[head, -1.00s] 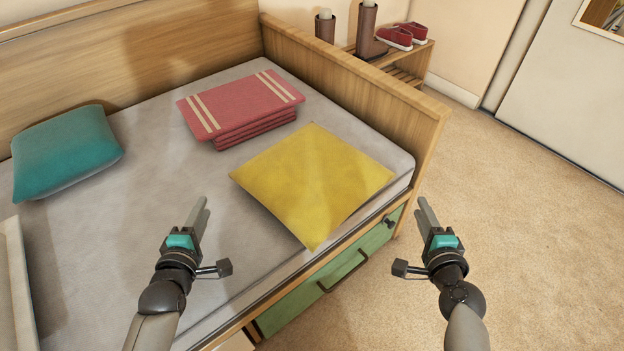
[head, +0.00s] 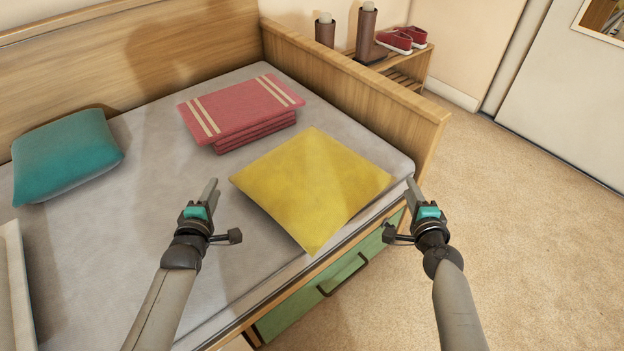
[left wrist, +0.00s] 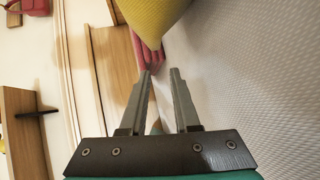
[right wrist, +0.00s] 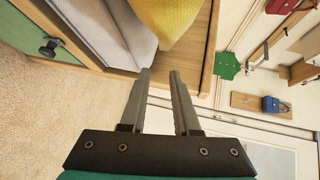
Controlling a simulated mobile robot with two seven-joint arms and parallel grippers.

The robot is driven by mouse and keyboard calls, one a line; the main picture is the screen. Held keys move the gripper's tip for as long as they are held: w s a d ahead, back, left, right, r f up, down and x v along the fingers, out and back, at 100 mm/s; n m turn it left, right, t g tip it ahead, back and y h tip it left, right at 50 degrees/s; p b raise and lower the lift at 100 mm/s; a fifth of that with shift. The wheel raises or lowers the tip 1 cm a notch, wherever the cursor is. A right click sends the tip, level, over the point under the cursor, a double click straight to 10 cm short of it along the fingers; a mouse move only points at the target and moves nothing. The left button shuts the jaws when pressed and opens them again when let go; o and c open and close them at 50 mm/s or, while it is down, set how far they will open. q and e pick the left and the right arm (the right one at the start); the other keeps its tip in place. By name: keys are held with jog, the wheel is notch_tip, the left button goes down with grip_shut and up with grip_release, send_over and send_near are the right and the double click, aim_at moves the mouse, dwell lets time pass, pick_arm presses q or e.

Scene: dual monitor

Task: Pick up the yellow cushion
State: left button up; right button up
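The yellow cushion (head: 311,190) lies flat on the bed near its front right corner, with one corner pointing toward the front edge. My left gripper (head: 211,188) is to the left of the cushion, apart from it. In the left wrist view its fingers (left wrist: 162,75) are parted and empty, with the cushion (left wrist: 153,18) just beyond them. My right gripper (head: 411,187) is to the right of the cushion, at the bed's edge. In the right wrist view its fingers (right wrist: 160,75) are parted and empty, with the cushion (right wrist: 168,18) beyond them.
A stack of folded red blankets (head: 240,112) lies behind the cushion. A teal cushion (head: 66,155) is at the left of the bed. The wooden footboard (head: 370,85) rises behind right. Green drawers (head: 300,312) are below the front edge. Open floor (head: 540,240) is at right.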

aim_at(232, 180)
pick_arm(q)
jog(key=shift+w+f, duration=0.15)
jog(key=shift+w, duration=0.5)
jog(key=shift+w+f, duration=0.15)
jog(key=shift+w, duration=0.45)
jog(key=shift+w+f, duration=0.2)
jog(key=shift+w, duration=0.35)
jog(key=shift+w+f, duration=0.15)
jog(key=shift+w, duration=0.55)
jog(key=shift+d, duration=0.75)
pick_arm(e)
jog(key=shift+w+a+f, duration=0.25)
jog(key=shift+w, duration=0.6)
jog(key=shift+w+a+f, duration=0.2)
jog(key=shift+w+a, duration=0.05)
jog(key=shift+w, duration=0.55)
jog(key=shift+w+a+f, duration=0.25)
jog(key=shift+w, duration=0.6)
